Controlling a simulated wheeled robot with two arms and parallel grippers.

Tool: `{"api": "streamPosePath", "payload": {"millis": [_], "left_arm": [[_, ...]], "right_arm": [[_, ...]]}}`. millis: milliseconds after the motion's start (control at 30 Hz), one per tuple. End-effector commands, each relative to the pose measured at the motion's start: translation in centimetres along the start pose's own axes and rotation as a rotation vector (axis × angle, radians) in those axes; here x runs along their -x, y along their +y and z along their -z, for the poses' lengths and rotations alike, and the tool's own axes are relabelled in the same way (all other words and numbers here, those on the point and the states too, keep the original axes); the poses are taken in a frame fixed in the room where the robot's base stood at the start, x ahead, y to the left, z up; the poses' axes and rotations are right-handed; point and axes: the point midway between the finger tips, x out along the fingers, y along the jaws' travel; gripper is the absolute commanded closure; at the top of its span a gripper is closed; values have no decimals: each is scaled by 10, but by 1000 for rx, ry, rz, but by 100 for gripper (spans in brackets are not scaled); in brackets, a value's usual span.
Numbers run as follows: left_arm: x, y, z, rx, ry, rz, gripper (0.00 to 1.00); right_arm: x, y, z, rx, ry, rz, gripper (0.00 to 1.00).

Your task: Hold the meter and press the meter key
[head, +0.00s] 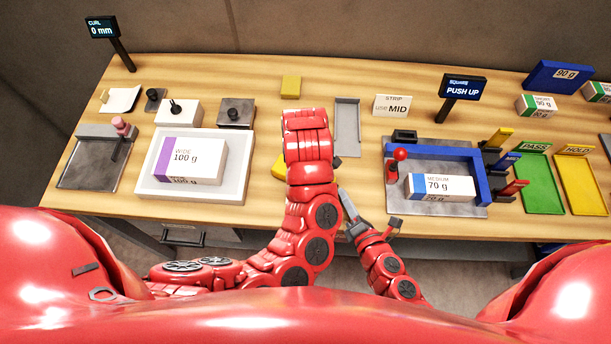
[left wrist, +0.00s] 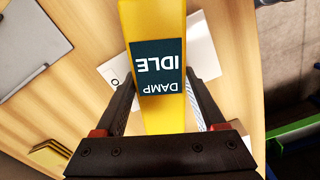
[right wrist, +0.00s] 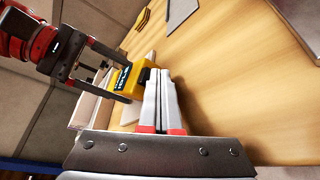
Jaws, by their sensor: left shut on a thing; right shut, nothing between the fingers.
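The yellow meter (left wrist: 156,100) has a dark screen reading DAMP IDLE. My left gripper (left wrist: 162,105) is shut on it, one finger on each side. In the head view my left arm hides most of the meter (head: 278,171). In the right wrist view the meter (right wrist: 121,80) hangs between the left gripper's fingers, with a black key (right wrist: 143,73) at its near end. My right gripper (right wrist: 162,78) is shut and empty, its tips close to the key; I cannot tell whether they touch. It also shows in the head view (head: 344,192).
A white tray with a WIDE 100 g ream (head: 190,160) stands left. A MEDIUM 70 g ream (head: 441,186) lies in the blue-framed station at right. A grey tray (head: 347,130) and a yellow pad (head: 291,86) are behind my left arm. Green (head: 541,185) and yellow trays are far right.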

Motion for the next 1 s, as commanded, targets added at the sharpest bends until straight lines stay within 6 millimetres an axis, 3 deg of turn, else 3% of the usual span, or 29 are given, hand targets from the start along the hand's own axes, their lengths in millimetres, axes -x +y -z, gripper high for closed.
{"api": "streamPosePath", "payload": {"millis": [833,1000], "left_arm": [[0,0,0,0,0,0,95],[0,0,0,0,0,0,95]], "right_arm": [[14,-10,-10,0,0,0,100],[24,-19,-20,2,-6,3,100]]}}
